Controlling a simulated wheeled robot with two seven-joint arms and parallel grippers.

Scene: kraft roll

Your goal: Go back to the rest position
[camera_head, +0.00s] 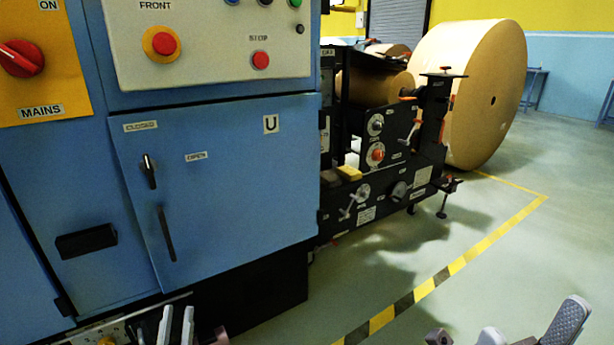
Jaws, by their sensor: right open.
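My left gripper (176,326) is at the bottom edge, left of centre, in front of the blue cabinet's lower part. Its two grey fingers stand close together, and the frame cuts off the rest, so I cannot tell whether it is open or shut. My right gripper (530,334) is at the bottom right corner over the green floor. Its grey fingers are well apart with nothing between them. Most of both arms is out of view.
A blue cabinet (225,200) with a door handle and red buttons fills the left. A black machine frame (385,160) with knobs stands behind it, beside a large kraft roll (480,100). Yellow-black floor tape (440,278) crosses the floor.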

